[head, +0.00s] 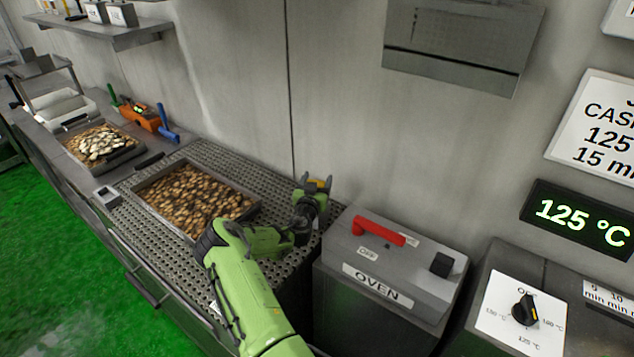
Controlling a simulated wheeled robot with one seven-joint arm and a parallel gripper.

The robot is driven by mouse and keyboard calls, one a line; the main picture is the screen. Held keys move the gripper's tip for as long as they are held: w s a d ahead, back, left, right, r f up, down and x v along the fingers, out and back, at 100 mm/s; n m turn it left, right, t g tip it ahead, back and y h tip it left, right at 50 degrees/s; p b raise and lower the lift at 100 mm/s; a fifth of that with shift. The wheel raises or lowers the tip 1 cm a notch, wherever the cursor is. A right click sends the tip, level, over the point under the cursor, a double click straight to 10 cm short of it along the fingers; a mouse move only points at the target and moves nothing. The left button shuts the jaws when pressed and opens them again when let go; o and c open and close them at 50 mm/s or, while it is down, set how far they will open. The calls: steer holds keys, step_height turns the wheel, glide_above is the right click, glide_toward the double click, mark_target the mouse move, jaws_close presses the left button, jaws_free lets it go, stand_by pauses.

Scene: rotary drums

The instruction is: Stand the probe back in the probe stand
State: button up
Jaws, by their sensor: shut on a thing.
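My gripper (316,182) is above the back right of the perforated worktop, close to the wall. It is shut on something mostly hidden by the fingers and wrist. A small yellow-orange part shows between the fingers; I take it to be the probe, but its shape and tip are hidden. I cannot clearly identify the probe stand. A small grey block with a dark top (107,197) sits at the worktop's left front corner, apart from my gripper.
A tray of brown nuts (195,199) lies on the perforated worktop (222,157), left of my gripper. A second tray (104,147) stands farther left. The oven box (389,265), with a red handle (379,231), is close on the right. The wall is behind.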

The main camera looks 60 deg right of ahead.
steer(key=shift+f, duration=0.15)
steer(key=o, duration=1.2)
